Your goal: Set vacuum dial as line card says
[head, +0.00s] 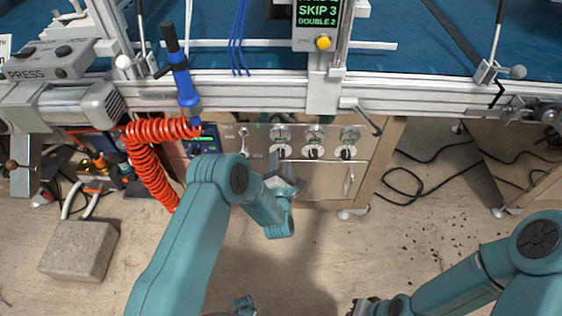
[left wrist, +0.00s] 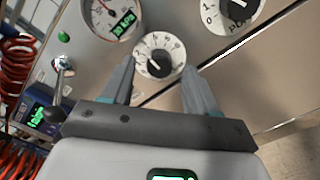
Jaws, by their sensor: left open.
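The dial (left wrist: 159,55) has a black knob with a white pointer on a white numbered ring. It shows in the left wrist view between my left gripper's fingertips. My left gripper (left wrist: 158,68) is open and empty. Its two fingers flank the dial's lower side; I cannot tell if they touch it. In the head view my left gripper (head: 276,170) is at the panel's front, partly hidden by its arm. A gauge (left wrist: 108,14) with a green readout sits up-left of the dial. My right gripper (head: 366,306) is at the bottom edge, cut off. No line card is readable.
A second dial (left wrist: 228,8) sits to the right on the panel (head: 330,178). A lit screen (head: 318,14) reads SKIP 3, DOUBLE 2. A red coiled hose (head: 150,160) hangs left of the panel. A grey block (head: 80,250) and cables lie on the floor.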

